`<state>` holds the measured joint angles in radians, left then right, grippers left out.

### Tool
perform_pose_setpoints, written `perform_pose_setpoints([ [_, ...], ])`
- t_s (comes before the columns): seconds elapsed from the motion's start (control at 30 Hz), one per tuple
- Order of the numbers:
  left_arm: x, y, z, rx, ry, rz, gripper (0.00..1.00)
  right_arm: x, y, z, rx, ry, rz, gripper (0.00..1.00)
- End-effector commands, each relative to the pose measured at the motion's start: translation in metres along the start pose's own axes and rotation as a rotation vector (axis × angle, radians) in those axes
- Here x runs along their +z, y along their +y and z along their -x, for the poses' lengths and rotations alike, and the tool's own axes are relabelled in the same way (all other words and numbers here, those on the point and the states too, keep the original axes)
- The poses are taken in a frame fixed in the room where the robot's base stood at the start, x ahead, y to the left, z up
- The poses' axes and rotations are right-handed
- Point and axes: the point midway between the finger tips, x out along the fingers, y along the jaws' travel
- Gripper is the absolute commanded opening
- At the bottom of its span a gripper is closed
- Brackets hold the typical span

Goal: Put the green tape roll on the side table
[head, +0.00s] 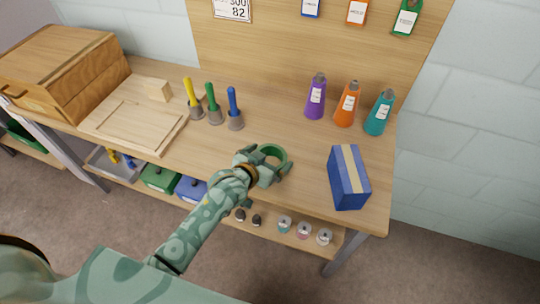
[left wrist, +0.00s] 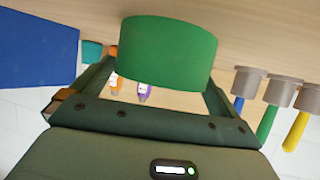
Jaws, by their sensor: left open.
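The green tape roll (head: 275,151) sits on the wooden workbench (head: 300,185), near its front middle. My left gripper (head: 275,163) is over the bench at the roll, with its jaws open. In the left wrist view the roll (left wrist: 168,52) is large and lies between the two spread fingers (left wrist: 160,85). I cannot tell whether a finger touches it. My right gripper is in neither view. I cannot make out a separate side table.
A blue box (head: 348,180) stands to the right of the roll. Purple (head: 315,98), orange (head: 347,105) and teal (head: 379,114) bottles stand behind. Yellow, green and blue-handled tools (head: 212,105), a wooden tray (head: 133,118) and a wooden chest (head: 65,70) are to the left.

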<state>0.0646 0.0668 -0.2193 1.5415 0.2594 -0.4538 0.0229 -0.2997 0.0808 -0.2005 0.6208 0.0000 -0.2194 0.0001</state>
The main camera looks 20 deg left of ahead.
Motion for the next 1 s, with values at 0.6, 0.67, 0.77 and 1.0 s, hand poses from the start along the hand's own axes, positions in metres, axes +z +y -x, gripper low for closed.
perform_pose_setpoints([
  [0.6, -0.001, 0.0, 0.11, 0.0, 0.0, 0.0, 1.0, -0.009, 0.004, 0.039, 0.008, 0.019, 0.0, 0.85],
  [0.67, -0.001, 0.0, 0.111, 0.0, 0.001, 0.0, 1.0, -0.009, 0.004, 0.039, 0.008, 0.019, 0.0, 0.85],
  [0.77, -0.001, 0.0, 0.111, 0.0, 0.001, 0.0, 1.0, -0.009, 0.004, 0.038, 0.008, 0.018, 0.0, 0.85],
  [1.0, 0.02, -0.001, 0.11, -0.007, -0.05, -0.003, 1.0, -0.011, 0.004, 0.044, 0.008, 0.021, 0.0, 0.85],
])
